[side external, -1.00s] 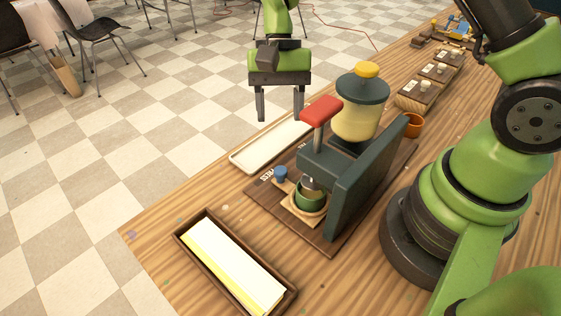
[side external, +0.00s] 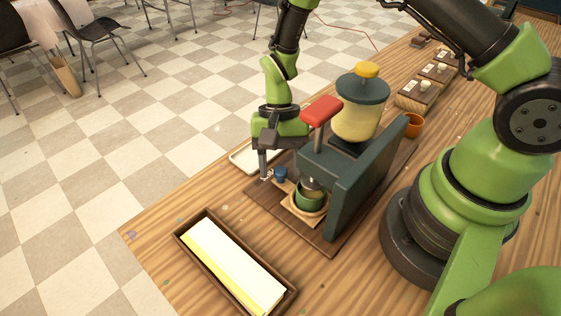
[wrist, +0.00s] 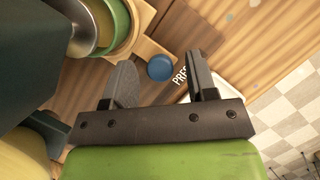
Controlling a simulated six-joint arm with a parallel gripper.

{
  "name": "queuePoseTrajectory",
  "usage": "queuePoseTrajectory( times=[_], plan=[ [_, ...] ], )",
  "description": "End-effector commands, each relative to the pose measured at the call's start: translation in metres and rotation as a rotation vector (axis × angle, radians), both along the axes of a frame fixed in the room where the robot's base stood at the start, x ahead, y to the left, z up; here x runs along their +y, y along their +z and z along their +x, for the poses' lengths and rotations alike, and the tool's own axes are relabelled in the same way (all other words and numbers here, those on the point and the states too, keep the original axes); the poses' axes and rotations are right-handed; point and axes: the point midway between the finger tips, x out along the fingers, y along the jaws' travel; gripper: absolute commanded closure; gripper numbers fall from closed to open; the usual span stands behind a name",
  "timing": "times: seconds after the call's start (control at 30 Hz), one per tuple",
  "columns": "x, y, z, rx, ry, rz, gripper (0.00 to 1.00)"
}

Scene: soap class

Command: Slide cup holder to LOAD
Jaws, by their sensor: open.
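The cup holder (side external: 300,217) is a light wooden slide carrying a green cup (side external: 309,197), under the dark press (side external: 349,190). Its blue knob (side external: 280,173) sticks out at the left, near the PRESS lettering; it also shows in the wrist view (wrist: 160,67). My gripper (side external: 279,168) is open and low beside the press. In the wrist view my gripper (wrist: 158,61) has one finger on each side of the knob, with gaps visible. I cannot tell whether the fingertips are down at knob height. No LOAD lettering is readable.
The press has a red handle (side external: 321,110) and a yellow hopper (side external: 357,122) close to my gripper. A white tray (side external: 243,159) lies behind my gripper. A dark box of yellow-edged sheets (side external: 182,234) stands at the front. An orange cup (side external: 414,127) is right of the press.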

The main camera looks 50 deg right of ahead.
Motion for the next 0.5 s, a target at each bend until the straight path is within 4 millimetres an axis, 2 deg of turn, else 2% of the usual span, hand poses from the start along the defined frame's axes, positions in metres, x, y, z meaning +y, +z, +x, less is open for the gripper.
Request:
queuePoseTrajectory(
  times=[0.07, 0.2, 0.3, 0.5],
  plan=[
    [-0.0001, 0.0002, 0.0001, 0.000, 0.000, 0.000, 0.48],
    [-0.0001, 0.0003, 0.0001, 0.000, 0.000, 0.000, 0.80],
    [-0.0001, 0.0004, 0.0001, 0.000, 0.000, 0.000, 1.00],
    [-0.0078, 0.0005, 0.0009, 0.000, -0.004, 0.000, 1.00]
  ],
)
